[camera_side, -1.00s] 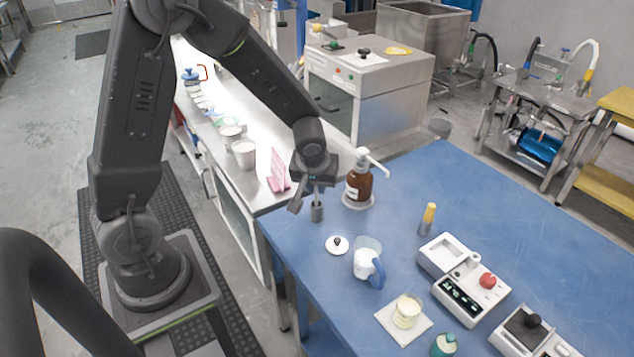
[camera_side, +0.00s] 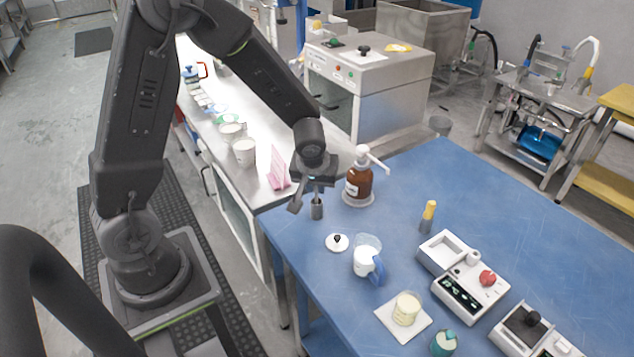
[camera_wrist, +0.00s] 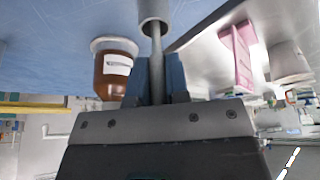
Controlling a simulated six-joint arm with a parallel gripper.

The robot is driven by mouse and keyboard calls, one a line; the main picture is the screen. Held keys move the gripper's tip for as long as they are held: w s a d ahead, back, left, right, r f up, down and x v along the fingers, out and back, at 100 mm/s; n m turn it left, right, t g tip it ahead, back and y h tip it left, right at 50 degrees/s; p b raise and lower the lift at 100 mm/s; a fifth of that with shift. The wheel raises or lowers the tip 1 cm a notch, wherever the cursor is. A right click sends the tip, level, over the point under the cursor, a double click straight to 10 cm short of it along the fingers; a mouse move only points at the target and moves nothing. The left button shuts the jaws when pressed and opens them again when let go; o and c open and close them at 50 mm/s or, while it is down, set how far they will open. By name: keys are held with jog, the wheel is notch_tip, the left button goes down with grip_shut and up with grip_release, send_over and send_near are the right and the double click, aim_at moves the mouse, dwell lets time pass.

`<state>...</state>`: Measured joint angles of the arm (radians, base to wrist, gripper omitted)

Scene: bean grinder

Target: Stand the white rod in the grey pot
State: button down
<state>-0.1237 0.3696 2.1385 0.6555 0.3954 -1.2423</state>
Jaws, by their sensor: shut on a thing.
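My gripper (camera_side: 316,182) is over the near left part of the blue table, by the edge. In the wrist view its blue fingers (camera_wrist: 157,72) are shut on a thin rod (camera_wrist: 156,62), which looks pale grey in this light. The rod points away from the fingers to the mouth of a small grey pot (camera_wrist: 155,9). Its far end appears to be inside the pot's mouth; how deep is hidden. In the side view the grey pot (camera_side: 316,209) is upright just below my gripper, and only a short piece of rod shows above it.
A brown pump bottle (camera_side: 358,184) stands close on the right of the pot. A white lid with a dark knob (camera_side: 337,243) and a jug with a blue handle (camera_side: 366,262) are nearer the camera. A pink stand (camera_side: 278,168) is on the left counter.

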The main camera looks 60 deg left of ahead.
jog(key=shift+f, duration=0.45)
dwell(0.8)
jog(key=shift+c, duration=2.4)
grip_release()
jog(key=shift+r, duration=3.5)
